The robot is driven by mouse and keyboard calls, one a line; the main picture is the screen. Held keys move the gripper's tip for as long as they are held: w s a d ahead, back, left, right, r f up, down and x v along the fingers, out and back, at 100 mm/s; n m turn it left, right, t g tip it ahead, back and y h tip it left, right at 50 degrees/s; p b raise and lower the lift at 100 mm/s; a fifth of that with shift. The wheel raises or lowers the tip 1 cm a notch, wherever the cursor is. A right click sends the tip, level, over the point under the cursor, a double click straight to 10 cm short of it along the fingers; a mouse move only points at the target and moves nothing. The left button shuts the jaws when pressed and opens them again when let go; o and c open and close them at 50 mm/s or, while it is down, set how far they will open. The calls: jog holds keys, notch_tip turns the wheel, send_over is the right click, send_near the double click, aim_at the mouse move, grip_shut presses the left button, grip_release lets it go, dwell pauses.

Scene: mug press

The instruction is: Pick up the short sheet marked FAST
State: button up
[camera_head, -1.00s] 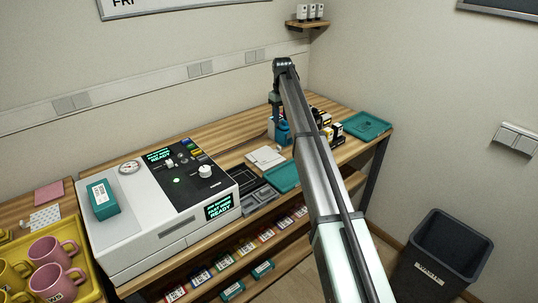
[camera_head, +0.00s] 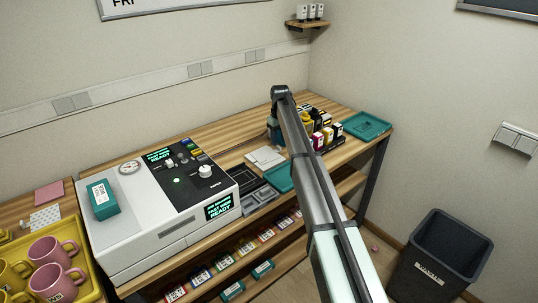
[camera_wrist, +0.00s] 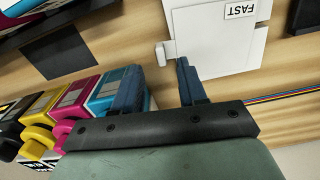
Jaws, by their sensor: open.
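The white sheet with the FAST label (camera_wrist: 215,35) lies on the wooden bench in the wrist view; its printed label is near the upper right of that view. In the head view, pale sheets (camera_head: 265,157) lie on the bench to the right of the press. My gripper (camera_wrist: 158,85) shows in the wrist view with its two blue fingers apart and nothing visible between them. The right finger overlaps the sheet's lower left corner in the picture; I cannot tell whether it touches. In the head view my arm hides most of the gripper.
Ink bottles (camera_wrist: 85,95) in cyan, magenta, yellow and black stand close to the left finger. A coloured ribbon cable (camera_wrist: 290,96) runs at right. The white press (camera_head: 150,215) is at left, and teal trays (camera_head: 367,126) lie on the bench. A bin (camera_head: 440,255) stands on the floor.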

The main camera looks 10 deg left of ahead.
aim_at(268, 152)
jog(key=shift+a+f, duration=0.15)
jog(key=shift+f, duration=1.4)
jog(key=shift+c, duration=0.2)
grip_shut()
